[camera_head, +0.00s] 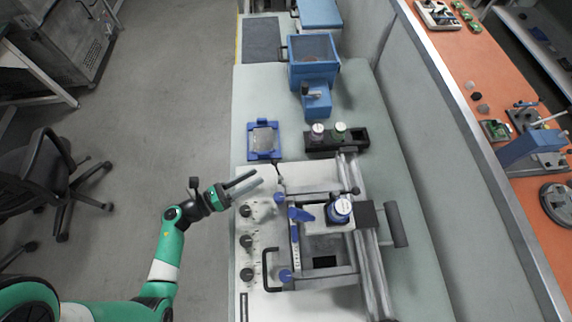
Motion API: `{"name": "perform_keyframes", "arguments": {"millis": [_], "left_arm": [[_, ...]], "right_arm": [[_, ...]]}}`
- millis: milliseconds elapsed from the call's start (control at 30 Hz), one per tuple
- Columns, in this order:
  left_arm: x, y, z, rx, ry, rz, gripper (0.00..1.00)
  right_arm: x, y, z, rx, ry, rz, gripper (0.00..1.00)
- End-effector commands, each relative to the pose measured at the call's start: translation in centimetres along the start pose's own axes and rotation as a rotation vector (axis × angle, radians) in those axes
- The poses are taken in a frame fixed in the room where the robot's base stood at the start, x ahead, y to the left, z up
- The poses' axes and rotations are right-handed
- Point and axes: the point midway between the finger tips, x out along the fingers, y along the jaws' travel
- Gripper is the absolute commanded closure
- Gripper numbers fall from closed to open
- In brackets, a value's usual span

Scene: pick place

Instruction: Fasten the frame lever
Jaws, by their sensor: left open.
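My left gripper (257,177) is open and empty, its fingers pointing right. It hovers near the upper left edge of a white machine base (258,291), apart from the metal frame. A printer-like metal frame (318,198) stands on this base. Blue parts sit along the frame's left side: a small blue knob (280,198) at the upper corner, a blue lever-like piece (303,214), and another blue knob (286,276) at the lower corner. I cannot tell which one is the frame lever, or whether it is fastened. My right gripper is not in view.
Black knobs (246,240) and a black handle (268,269) rise from the base. A blue tray (264,140) lies above it, beside a black holder (335,141) with small jars. A blue box machine (313,60) stands farther back.

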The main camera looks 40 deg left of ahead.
Motion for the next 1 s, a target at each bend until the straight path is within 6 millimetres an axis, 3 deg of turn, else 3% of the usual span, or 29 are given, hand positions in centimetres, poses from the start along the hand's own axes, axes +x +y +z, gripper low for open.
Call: {"name": "perform_keyframes", "arguments": {"millis": [67,267,367,733,1000], "left_arm": [[-0.3,0.9,-0.2,0.0,-0.013,0.016,0.43],[0.2,0.7,0.2,0.002,-0.014,0.015,0.43],[1.4,0.7,0.2,0.002,-0.013,0.012,0.43],[9.3,0.8,0.3,0.003,-0.014,0.011,0.43],[11.4,0.9,0.4,0.001,-0.015,0.016,0.43]], "right_arm": [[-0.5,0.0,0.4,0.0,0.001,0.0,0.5],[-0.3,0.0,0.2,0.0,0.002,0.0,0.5],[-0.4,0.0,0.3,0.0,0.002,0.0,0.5],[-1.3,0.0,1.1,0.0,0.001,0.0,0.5],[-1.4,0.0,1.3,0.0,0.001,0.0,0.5]]}}
